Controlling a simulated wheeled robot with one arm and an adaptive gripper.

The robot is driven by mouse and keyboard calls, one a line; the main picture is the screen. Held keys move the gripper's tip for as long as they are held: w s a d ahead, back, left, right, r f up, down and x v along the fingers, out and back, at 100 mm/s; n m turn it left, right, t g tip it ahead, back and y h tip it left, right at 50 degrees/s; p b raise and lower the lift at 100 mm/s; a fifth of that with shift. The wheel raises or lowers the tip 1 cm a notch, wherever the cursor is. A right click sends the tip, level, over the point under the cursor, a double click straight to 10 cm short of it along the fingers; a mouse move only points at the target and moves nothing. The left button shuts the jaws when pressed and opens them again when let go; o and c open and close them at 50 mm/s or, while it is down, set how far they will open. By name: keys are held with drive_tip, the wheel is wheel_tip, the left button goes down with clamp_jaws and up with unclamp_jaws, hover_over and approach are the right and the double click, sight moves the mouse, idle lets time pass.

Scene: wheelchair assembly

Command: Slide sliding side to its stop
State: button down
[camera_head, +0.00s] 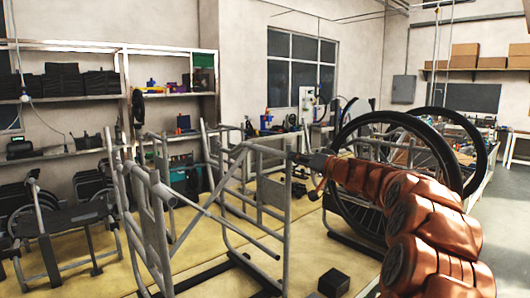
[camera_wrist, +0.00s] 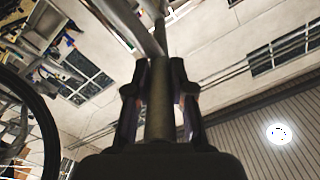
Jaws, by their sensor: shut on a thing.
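A grey tubular wheelchair frame stands upright on the tan floor mat. It has a left side frame (camera_head: 155,222), crossing tubes (camera_head: 207,200) and a right side frame (camera_head: 288,215), which looks like the sliding side. My gripper (camera_head: 303,158) reaches in from the right at the upper part of the right side frame. In the wrist view, my gripper (camera_wrist: 160,75) has its two dark fingers on either side of a grey tube (camera_wrist: 159,118), shut on it. The exact contact faces are hidden, and I cannot tell how far the side sits from its stop.
Large black-rimmed wheels (camera_head: 462,150) stand at right, close behind my arm. A small dark block (camera_head: 333,283) lies on the mat (camera_head: 205,284) in front. A part-built wheelchair (camera_head: 68,222) is at left. Shelves (camera_head: 70,97) line the back wall.

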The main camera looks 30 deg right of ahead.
drive_tip(key=shift+d+r, duration=0.1)
drive_tip(key=shift+d, duration=0.15)
drive_tip(key=shift+w+d+b, duration=0.15)
drive_tip(key=shift+d, duration=0.55)
drive_tip(key=shift+w+d+b, duration=0.15)
drive_tip(key=shift+d, duration=0.65)
drive_tip(key=shift+w+d, duration=0.1)
drive_tip(key=shift+d, duration=0.2)
drive_tip(key=c, duration=0.9)
unclamp_jaws()
drive_tip(key=shift+a, duration=0.1)
drive_tip(key=shift+r+v, duration=0.5)
drive_tip(key=shift+v, duration=1.5)
drive_tip(key=shift+r+v, duration=0.45)
drive_tip(key=shift+v, duration=1.55)
drive_tip(key=shift+r+v, duration=0.5)
drive_tip(key=shift+v, duration=1.5)
